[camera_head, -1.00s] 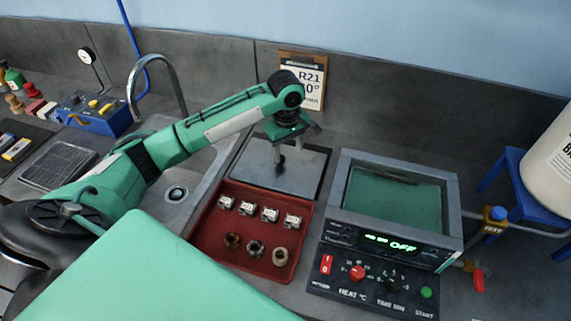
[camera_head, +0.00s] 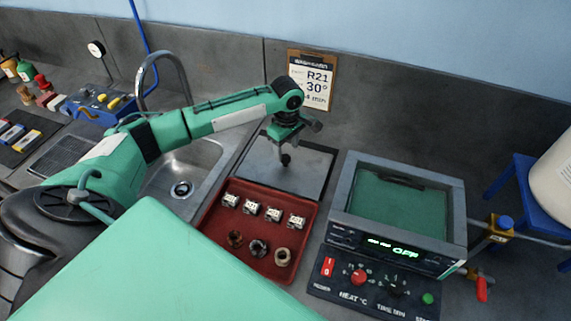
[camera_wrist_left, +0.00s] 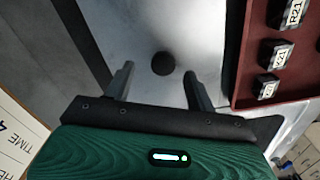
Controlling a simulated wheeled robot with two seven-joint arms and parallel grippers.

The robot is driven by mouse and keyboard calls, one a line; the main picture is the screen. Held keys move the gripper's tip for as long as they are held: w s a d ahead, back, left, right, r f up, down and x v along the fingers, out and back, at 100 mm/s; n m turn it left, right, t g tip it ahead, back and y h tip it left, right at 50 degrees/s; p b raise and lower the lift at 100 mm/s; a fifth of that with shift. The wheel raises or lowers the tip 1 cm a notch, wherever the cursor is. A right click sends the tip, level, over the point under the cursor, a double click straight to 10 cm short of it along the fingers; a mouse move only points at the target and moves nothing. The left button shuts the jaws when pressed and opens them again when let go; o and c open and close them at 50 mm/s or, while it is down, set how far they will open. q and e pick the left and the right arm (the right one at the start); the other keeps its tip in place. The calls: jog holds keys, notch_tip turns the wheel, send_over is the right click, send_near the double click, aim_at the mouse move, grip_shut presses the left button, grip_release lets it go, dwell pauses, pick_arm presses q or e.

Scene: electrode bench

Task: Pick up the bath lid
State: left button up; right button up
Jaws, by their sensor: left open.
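The bath lid (camera_head: 262,164) is a flat grey metal plate with a dark round knob (camera_head: 286,160). It lies on the bench behind the red tray, over a dark surface. My left gripper (camera_head: 291,142) is above the lid, pointing down, open and empty. In the left wrist view, the lid (camera_wrist_left: 150,25) fills the middle and the knob (camera_wrist_left: 163,63) shows between the two open fingers (camera_wrist_left: 158,75). I cannot tell how far the fingertips are above the knob. My right gripper is not in view.
A red tray (camera_head: 222,252) with several labelled blocks and rings lies in front of the lid. The open-topped bath (camera_head: 351,182) with its control panel stands to the right. A sink (camera_head: 205,165) is left, behind my arm. A clipboard (camera_head: 313,80) leans on the back wall.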

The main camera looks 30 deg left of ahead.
aim_at(285, 157)
pick_arm(q)
jog(key=f, duration=0.1)
jog(key=f+p, duration=0.1)
jog(key=f, duration=0.1)
jog(key=shift+s+f+p, duration=0.25)
jog(key=shift+f+p, duration=0.05)
jog(key=shift+a+f, duration=0.1)
jog(key=shift+f, duration=0.45)
grip_shut()
